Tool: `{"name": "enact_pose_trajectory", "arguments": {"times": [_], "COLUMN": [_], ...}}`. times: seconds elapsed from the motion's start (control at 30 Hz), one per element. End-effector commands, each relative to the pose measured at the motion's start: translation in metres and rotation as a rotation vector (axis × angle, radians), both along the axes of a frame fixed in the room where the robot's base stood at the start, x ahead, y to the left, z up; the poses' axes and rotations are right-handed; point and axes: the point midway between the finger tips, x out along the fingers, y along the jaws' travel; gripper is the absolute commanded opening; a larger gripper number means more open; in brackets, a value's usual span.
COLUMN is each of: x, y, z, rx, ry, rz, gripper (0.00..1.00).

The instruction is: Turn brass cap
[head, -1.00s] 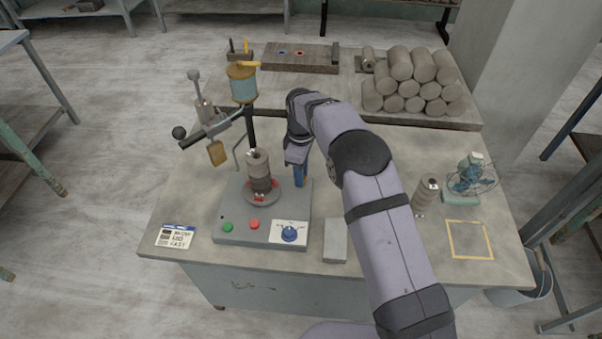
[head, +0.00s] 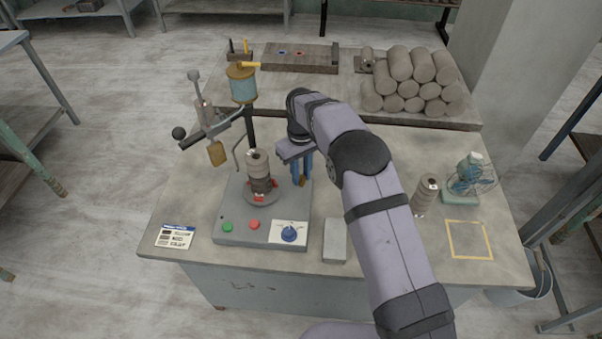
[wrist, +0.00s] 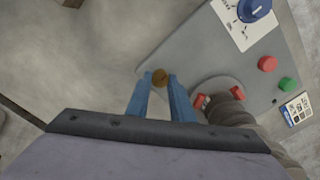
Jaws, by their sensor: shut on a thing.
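The brass cap (wrist: 160,77) is a small round brass-brown piece at the right edge of the grey machine base, seen between my fingertips in the wrist view. In the head view, a bit of brass (head: 302,182) shows just below the fingers. My gripper (head: 301,172) points down with its blue fingers shut on the cap; it also shows in the wrist view (wrist: 160,80). The grey machine base (head: 235,220) carries a turntable with red pads, which holds a stacked clay cylinder (head: 259,170) to the left of my gripper.
The base has a green button (head: 228,227), a red button (head: 254,224) and a blue knob (head: 289,234). A stand with a blue-green pot (head: 243,88) rises behind. A grey block (head: 335,240), another clay cylinder (head: 427,194) and a fan-like device (head: 466,180) stand to the right.

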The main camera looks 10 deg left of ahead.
Motion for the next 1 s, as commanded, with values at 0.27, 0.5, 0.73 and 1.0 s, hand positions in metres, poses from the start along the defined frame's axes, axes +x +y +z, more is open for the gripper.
{"name": "enact_pose_trajectory", "arguments": {"times": [0.27, 0.5, 0.73, 1.0], "x": [0.0010, 0.0013, 0.0015, 0.0016], "y": [-0.0005, -0.0009, -0.0011, -0.0011], "z": [0.0012, 0.0013, 0.0014, 0.0016], "rx": [0.000, 0.001, 0.001, 0.002], "ry": [-0.002, -0.002, -0.002, -0.003], "rz": [-0.247, -0.407, -0.491, -0.517], "gripper": [0.00, 0.00, 0.00, 0.00]}}
